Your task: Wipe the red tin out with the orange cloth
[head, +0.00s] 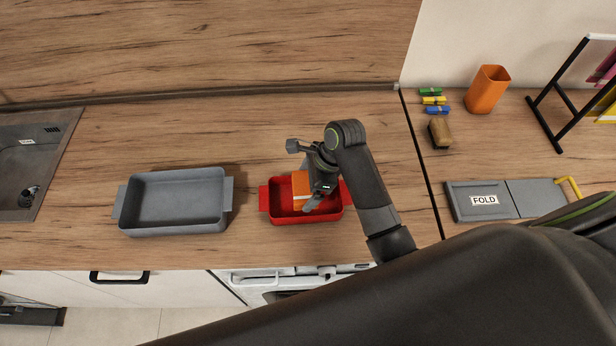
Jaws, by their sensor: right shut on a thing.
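The red tin (280,208) stands on the wooden counter, with a handle at each short end. The orange cloth (303,201) is in the tin, a small block-like shape against its inside. My right gripper (309,180) reaches over the tin from the right and is shut on the orange cloth. The gripper and wrist hide part of the cloth and the right part of the tin's inside. My left gripper is not in the head view.
A grey tin (175,228) stands left of the red one, with bare counter between them. A sink (30,165) is at the far left. On the right are a board marked FOLD (525,199), a brown brush-like block (440,132), an orange cup (487,90) and a black rack (565,105).

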